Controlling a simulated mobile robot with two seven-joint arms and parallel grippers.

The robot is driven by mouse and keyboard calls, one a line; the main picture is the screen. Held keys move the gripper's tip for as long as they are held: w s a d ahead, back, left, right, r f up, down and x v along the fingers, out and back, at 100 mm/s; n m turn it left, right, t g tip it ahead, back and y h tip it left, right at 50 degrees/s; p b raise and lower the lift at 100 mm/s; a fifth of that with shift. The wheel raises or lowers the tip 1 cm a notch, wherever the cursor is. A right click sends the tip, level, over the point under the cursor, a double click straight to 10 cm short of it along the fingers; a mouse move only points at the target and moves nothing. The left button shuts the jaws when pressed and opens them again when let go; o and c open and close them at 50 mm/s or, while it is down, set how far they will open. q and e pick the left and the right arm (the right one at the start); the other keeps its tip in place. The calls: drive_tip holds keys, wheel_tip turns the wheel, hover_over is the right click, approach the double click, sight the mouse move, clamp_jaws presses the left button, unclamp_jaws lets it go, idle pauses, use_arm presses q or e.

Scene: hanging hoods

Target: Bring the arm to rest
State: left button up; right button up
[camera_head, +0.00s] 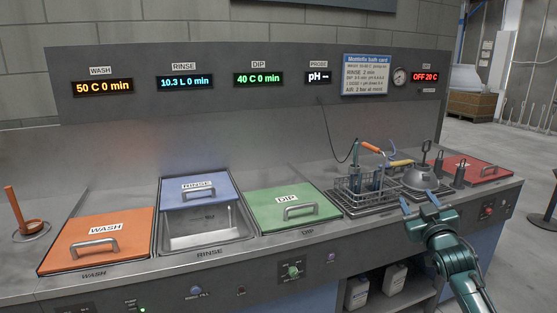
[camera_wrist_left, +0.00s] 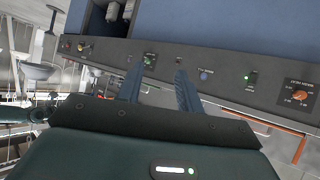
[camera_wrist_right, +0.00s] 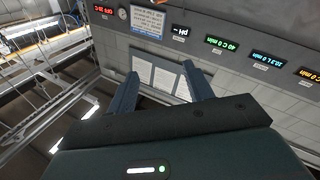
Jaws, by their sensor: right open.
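My right gripper (camera_head: 419,201) is open and empty in the head view. It is in front of the drain area at the right of the wash bench, with its fingers pointing toward the kettle-like metal vessel. In the right wrist view its fingers (camera_wrist_right: 160,74) are apart with nothing between them, and the back panel's displays show beyond. My left gripper is outside the head view. In the left wrist view its fingers (camera_wrist_left: 160,70) are apart and empty, with the bench's front control strip (camera_wrist_left: 215,78) beyond them.
The bench holds an orange WASH lid (camera_head: 70,244), a blue RINSE lid (camera_head: 215,192) set back over a partly uncovered basin (camera_head: 205,243), a green DIP lid (camera_head: 268,208) and a red lid (camera_head: 468,165). A wire basket (camera_head: 368,190) with tools and the metal vessel (camera_head: 419,178) stand near my right gripper.

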drive_tip(key=s+a+f+g+y, duration=0.1)
drive_tip(key=s+a+f+g, duration=0.2)
drive_tip(key=f, duration=0.4)
drive_tip(key=s+a+f, duration=0.3)
drive_tip(key=s+f, duration=0.3)
drive_tip(key=f, duration=0.1)
drive_tip(key=s+a+f+g+y, duration=0.1)
drive_tip(key=s+a+f+g, duration=0.2)
drive_tip(key=f, duration=0.5)
use_arm(q)
drive_tip(key=shift+s+a+f, duration=0.1)
drive_tip(key=shift+a+f, duration=0.05)
drive_tip(key=shift+f, duration=0.35)
drive_tip(key=shift+s+a+f, duration=0.1)
drive_tip(key=shift+a+f, duration=0.05)
drive_tip(key=shift+f, duration=0.35)
use_arm(e)
drive_tip(key=s+a+f+g, duration=0.1)
drive_tip(key=s+a+f, duration=0.1)
drive_tip(key=s, duration=0.7)
drive_tip(key=s+a+f+g+y, duration=0.1)
drive_tip(key=s+a+f, duration=0.2)
drive_tip(key=s, duration=0.6)
drive_tip(key=s+a+f+g+y, duration=0.1)
drive_tip(key=s+a+f, duration=0.2)
drive_tip(key=s+a, duration=0.3)
drive_tip(key=s, duration=0.3)
drive_tip(key=shift+s+f+m, duration=0.15)
drive_tip(key=shift+s+m, duration=0.15)
drive_tip(key=shift+s, duration=0.05)
